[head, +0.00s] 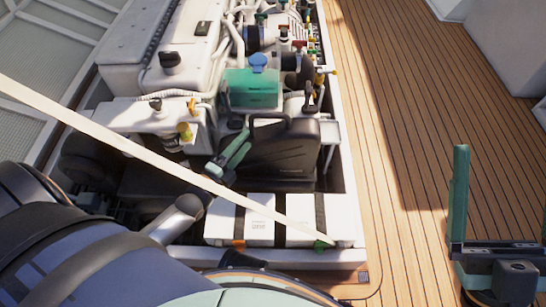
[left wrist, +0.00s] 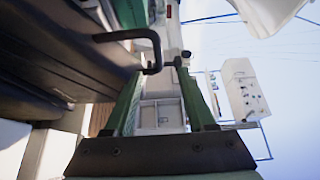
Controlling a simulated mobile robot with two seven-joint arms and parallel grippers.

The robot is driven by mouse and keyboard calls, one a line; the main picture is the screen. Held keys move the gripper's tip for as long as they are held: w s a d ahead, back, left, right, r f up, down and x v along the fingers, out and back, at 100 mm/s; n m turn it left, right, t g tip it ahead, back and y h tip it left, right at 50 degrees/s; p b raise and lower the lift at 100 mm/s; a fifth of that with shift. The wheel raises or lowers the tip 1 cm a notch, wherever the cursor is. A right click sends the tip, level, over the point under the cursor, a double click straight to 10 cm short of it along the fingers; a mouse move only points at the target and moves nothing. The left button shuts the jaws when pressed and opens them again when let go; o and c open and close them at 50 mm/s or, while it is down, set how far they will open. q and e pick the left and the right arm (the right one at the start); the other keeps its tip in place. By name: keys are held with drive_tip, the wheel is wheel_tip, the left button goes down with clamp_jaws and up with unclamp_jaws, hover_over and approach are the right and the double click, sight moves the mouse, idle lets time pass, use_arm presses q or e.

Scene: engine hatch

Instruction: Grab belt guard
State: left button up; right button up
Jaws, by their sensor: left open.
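The belt guard (head: 285,152) is a black, box-like cover with a loop handle (head: 268,118) on top, standing upright in the engine bay. My left gripper (head: 240,148) is at the guard's left side, its green fingers just below the handle's left end in the head view. In the left wrist view, the belt guard (left wrist: 60,65) fills the left side. Its handle (left wrist: 150,42) reaches in front of the open left fingers (left wrist: 160,70), and its bent end appears in the gap between the tips. I cannot tell whether they touch. My right gripper (head: 500,225) is open and empty over the deck.
White battery-like boxes (head: 262,222) with black straps lie in front of the guard. A pale diagonal bar (head: 130,148) crosses above the bay. A teal tank (head: 250,90) and engine parts stand behind. The wooden deck (head: 410,120) at right is clear.

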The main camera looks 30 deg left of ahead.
sight(266, 114)
use_arm(q)
drive_tip(key=w+b, duration=0.1)
drive_tip(key=w, duration=0.2)
drive_tip(key=w+b, duration=0.2)
drive_tip(key=w, duration=0.2)
drive_tip(key=w+b, duration=0.2)
drive_tip(key=w, duration=0.2)
drive_tip(key=shift+w+d+f, duration=0.1)
drive_tip(key=shift+d+f, duration=0.15)
drive_tip(key=shift+d, duration=0.05)
drive_tip(key=shift+w+d, duration=0.1)
drive_tip(key=shift+w, duration=0.4)
drive_tip(key=shift+r, duration=0.1)
use_arm(e)
wheel_tip(266, 114, down, 6)
drive_tip(key=shift+w+a+f+n, duration=0.15)
drive_tip(key=shift+a+f+n, duration=0.15)
drive_tip(key=shift+a, duration=0.15)
use_arm(q)
drive_tip(key=shift+c, duration=0.4)
clamp_jaws()
use_arm(e)
drive_tip(key=shift+r, duration=0.1)
use_arm(q)
drive_tip(key=shift+r, duration=0.15)
